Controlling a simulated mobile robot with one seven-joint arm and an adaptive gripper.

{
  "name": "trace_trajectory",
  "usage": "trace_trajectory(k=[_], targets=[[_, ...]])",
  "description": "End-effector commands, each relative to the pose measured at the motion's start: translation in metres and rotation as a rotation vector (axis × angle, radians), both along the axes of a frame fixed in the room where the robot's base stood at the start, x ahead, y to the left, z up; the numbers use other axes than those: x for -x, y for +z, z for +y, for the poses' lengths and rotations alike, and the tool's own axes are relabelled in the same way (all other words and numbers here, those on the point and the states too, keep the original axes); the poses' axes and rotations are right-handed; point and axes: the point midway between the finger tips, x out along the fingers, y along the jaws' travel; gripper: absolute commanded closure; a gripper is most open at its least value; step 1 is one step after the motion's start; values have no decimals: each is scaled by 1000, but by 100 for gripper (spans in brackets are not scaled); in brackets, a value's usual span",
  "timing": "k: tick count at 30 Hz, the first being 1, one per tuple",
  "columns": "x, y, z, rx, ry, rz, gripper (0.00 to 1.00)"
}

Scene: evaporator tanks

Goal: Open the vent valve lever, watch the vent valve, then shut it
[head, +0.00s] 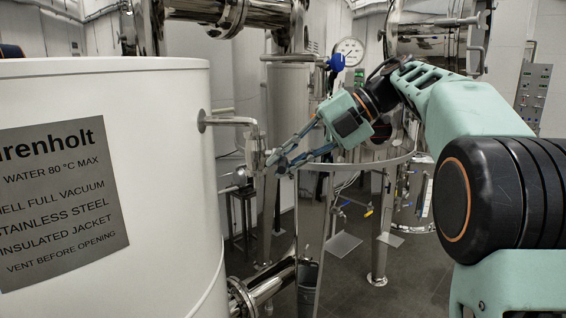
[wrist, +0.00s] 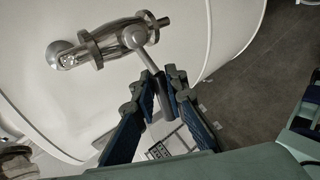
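The vent valve (wrist: 118,42) is a metal valve body with flanges on a short pipe from the white tank's wall. It also shows in the head view (head: 256,152) at the tank's right side. Its lever (wrist: 147,60) slants down and right from the body in the wrist view, and its end lies between my fingers. My gripper (wrist: 163,84) is around the lever end with its fingers apart. In the head view my gripper (head: 276,163) reaches left to the valve. Finger contact with the lever is hard to tell, and the lever is mostly hidden there.
The white tank (head: 160,90) with a grey label plate (head: 62,200) fills the left. A pressure gauge (head: 349,51) and a blue-handled valve (head: 336,62) stand behind my arm. Steel vessels and legs stand farther back. Grey floor (head: 340,285) shows below.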

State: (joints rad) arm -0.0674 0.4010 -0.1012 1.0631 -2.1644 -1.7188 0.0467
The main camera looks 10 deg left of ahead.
Motion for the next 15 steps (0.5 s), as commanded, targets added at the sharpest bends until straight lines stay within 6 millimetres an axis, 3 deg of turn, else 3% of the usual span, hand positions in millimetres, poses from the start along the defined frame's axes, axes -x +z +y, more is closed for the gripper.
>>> trace_trajectory(k=[10, 15], targets=[[0, 1, -1, 0, 0, -2, 81], [-2, 9, -12, 0, -2, -4, 81]])
